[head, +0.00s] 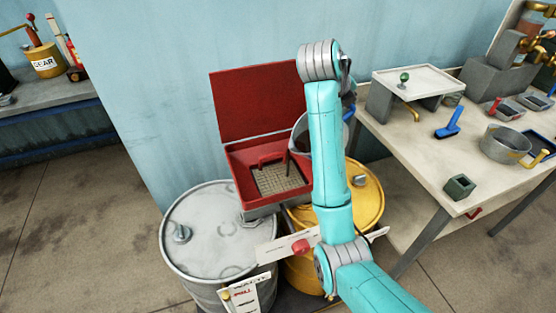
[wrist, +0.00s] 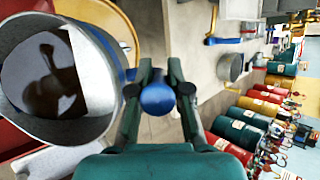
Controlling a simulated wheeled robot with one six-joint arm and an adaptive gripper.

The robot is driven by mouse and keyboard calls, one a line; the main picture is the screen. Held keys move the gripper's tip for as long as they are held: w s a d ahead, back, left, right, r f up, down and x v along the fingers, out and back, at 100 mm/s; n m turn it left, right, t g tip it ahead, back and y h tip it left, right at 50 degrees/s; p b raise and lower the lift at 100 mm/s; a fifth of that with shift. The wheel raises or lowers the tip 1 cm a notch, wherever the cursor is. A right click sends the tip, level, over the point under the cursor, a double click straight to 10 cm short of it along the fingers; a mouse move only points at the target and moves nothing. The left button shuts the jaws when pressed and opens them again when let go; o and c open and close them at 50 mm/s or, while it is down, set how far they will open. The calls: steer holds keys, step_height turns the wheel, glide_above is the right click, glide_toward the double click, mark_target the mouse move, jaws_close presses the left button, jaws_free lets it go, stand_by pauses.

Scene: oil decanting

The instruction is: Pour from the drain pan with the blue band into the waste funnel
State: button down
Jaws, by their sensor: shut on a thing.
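The drain pan is a grey round metal pan (head: 301,138), partly hidden behind my arm in the head view. In the wrist view the pan (wrist: 92,128) fills the left side, with dark liquid inside and blue on its outer side. My gripper (wrist: 158,98) is shut on the pan's blue handle. The waste funnel (head: 243,182) is a red square box with a grate inside and its red lid standing open. The pan is over the right side of the funnel, tilted, though how far is hard to tell.
A white drum (head: 205,240) and a yellow drum (head: 368,195) stand beneath. On the table (head: 415,150) at right are a yellow-handled pan (head: 503,147), a blue-handled brush (head: 449,124), a small green box (head: 459,187) and a raised stand (head: 418,80).

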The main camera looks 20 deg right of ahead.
steer(key=shift+a+r+h, duration=0.25)
steer(key=shift+a+h, duration=0.15)
steer(key=shift+a, duration=0.3)
stand_by(0.3)
steer(key=shift+a+r+h, duration=0.5)
steer(key=shift+a, duration=0.05)
stand_by(0.4)
